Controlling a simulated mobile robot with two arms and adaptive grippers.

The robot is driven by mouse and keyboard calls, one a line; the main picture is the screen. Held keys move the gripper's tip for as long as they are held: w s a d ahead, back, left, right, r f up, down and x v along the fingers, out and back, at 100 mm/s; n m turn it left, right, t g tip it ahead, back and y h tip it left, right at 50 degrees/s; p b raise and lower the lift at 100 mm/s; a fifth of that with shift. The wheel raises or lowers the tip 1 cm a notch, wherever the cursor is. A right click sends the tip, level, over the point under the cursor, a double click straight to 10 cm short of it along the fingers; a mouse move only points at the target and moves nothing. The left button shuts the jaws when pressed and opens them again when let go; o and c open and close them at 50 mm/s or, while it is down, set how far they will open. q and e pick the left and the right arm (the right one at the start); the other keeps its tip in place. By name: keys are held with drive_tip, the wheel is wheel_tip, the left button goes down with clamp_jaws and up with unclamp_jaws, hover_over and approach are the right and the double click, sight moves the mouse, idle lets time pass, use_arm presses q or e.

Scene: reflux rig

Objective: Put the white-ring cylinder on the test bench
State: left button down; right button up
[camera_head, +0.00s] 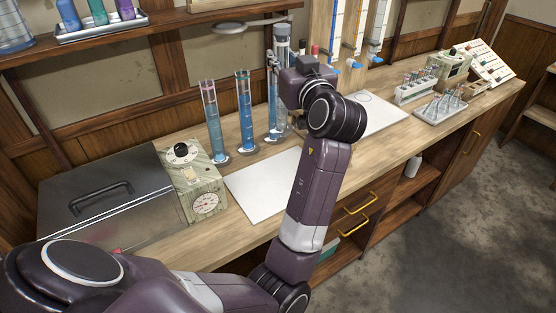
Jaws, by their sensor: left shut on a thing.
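Several tall glass cylinders with blue liquid stand upright on the wooden bench. My left gripper (275,62) is shut on the upper part of this third cylinder, whose base is at or close to the bench top; contact there is unclear. The fingers are small and partly hidden by the wrist. My right gripper is not in view.
A white board (262,185) lies in front of the cylinders, and another (385,115) lies right of my arm. A metal box (110,205) and a dial unit (190,180) stand at left. Test-tube racks (440,108) stand at right. A shelf (150,35) overhangs the back.

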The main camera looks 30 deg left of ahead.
use_arm(q)
drive_tip(key=p, duration=0.1)
hover_over(283, 119)
wheel_tip(283, 119, down, 8)
drive_tip(key=f, duration=0.4)
drive_tip(key=f+p, duration=0.1)
drive_tip(key=f, duration=0.1)
drive_tip(key=shift+w+a, duration=0.2)
drive_tip(key=shift+a, duration=0.05)
drive_tip(key=shift+f, duration=0.6)
wheel_tip(283, 119, down, 4)
drive_tip(key=shift+r+p, duration=0.15)
drive_tip(key=shift+p, duration=0.25)
drive_tip(key=c, duration=1.7)
unclamp_jaws()
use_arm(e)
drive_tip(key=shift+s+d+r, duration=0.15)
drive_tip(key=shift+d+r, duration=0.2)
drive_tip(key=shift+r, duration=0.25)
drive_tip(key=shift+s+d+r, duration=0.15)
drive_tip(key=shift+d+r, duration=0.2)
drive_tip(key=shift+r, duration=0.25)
